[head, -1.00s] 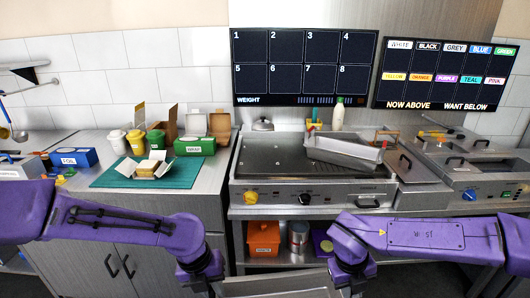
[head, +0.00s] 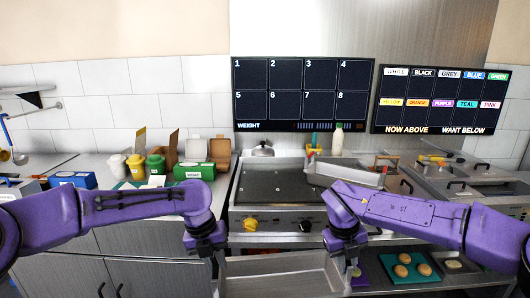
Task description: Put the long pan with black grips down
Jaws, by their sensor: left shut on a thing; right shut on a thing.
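The long metal pan (head: 280,262) is at the bottom centre of the head view, in front of the griddle counter, and its lower part is cut off by the picture's edge. My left gripper (head: 214,268) is shut at its left end and my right gripper (head: 347,268) is shut at its right end. Its black grips are hidden by my grippers and wrists. The pan looks roughly level and held in the air.
The griddle (head: 270,185) lies behind, with another metal pan (head: 345,175) on its right part. A lower shelf holds a teal tray (head: 393,277) with buns. Green (head: 193,172) and blue (head: 75,179) boxes stand on the left counter. The griddle's left half looks clear.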

